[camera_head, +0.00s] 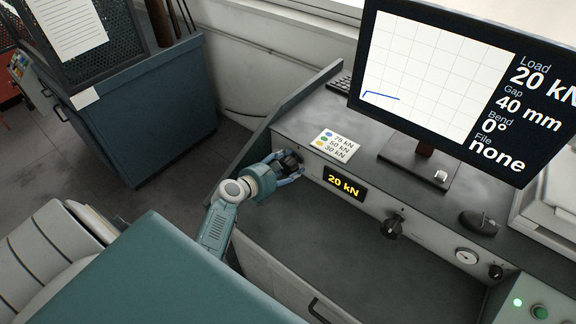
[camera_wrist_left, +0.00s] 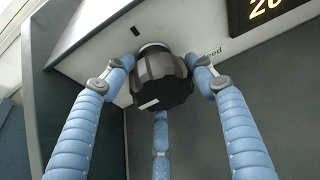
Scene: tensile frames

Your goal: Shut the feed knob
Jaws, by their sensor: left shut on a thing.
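The feed knob is a black, fluted knob on the pale front panel, at the left end of the console. In the wrist view the knob (camera_wrist_left: 160,76) fills the top middle. It has a white mark low on its face, and a partly hidden label ending in "eed" beside it. My left gripper (camera_head: 289,165) is at the knob in the head view, covering most of it. In the wrist view its blue fingers (camera_wrist_left: 160,84) are shut around the knob, one on each side and one below. My right gripper is not in view.
A yellow "20 kN" display (camera_head: 344,184) sits right of the knob. Another black knob (camera_head: 391,225), a gauge (camera_head: 466,256) and a green button (camera_head: 540,312) are further right. A monitor (camera_head: 455,85) stands behind, showing 20 kN load. A card (camera_head: 335,145) lies on the console top.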

